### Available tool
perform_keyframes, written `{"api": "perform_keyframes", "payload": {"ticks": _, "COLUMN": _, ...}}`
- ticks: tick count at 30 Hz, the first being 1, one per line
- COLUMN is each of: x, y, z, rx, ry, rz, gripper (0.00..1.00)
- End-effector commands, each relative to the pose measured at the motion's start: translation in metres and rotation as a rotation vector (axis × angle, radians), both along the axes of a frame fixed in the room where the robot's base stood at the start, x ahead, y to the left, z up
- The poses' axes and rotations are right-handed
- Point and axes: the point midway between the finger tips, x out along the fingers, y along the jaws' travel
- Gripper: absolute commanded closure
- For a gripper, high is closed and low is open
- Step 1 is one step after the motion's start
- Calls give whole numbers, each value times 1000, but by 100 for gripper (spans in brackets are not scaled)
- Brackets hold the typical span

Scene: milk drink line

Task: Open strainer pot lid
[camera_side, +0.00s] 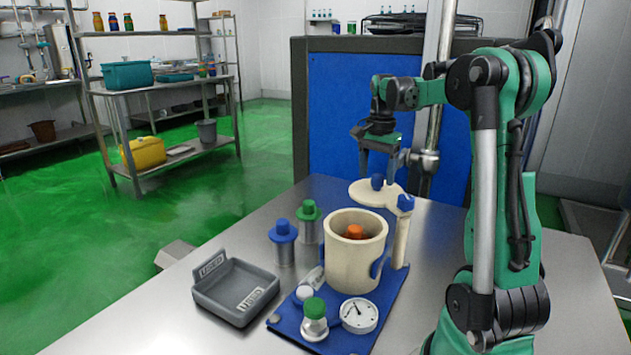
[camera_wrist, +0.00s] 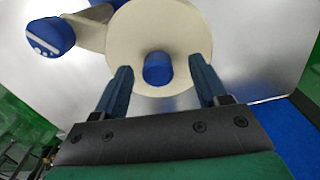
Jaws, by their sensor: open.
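The strainer pot (camera_side: 350,265) is a cream cylinder with its mouth uncovered; an orange piece (camera_side: 355,231) shows inside. Its lid (camera_side: 367,196) is a flat cream disc with a blue knob (camera_side: 377,181), held level on an arm from a post behind the pot, apart from the rim. The lid (camera_wrist: 130,40) and knob (camera_wrist: 157,68) also show in the wrist view. My gripper (camera_side: 378,168) points down over the lid. In the wrist view its fingers (camera_wrist: 160,76) are open on either side of the knob, with gaps showing.
A blue base plate (camera_side: 385,320) carries the pot and a round dial (camera_side: 359,315). Blue-capped (camera_side: 283,243) and green-capped (camera_side: 308,222) canisters stand left of the pot. A grey tray (camera_side: 235,285) lies farther left. A blue panel (camera_side: 335,120) stands behind the table.

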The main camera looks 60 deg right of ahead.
Motion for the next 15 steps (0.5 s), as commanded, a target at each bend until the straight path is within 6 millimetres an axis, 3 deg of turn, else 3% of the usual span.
{"api": "perform_keyframes", "payload": {"ticks": 6, "x": 0, "y": 0, "z": 29, "rx": 0, "ry": 0, "rz": 0, "gripper": 33}}
{"api": "perform_keyframes", "payload": {"ticks": 15, "x": 0, "y": 0, "z": 41, "rx": -1, "ry": 0, "rz": 0, "gripper": 33}}
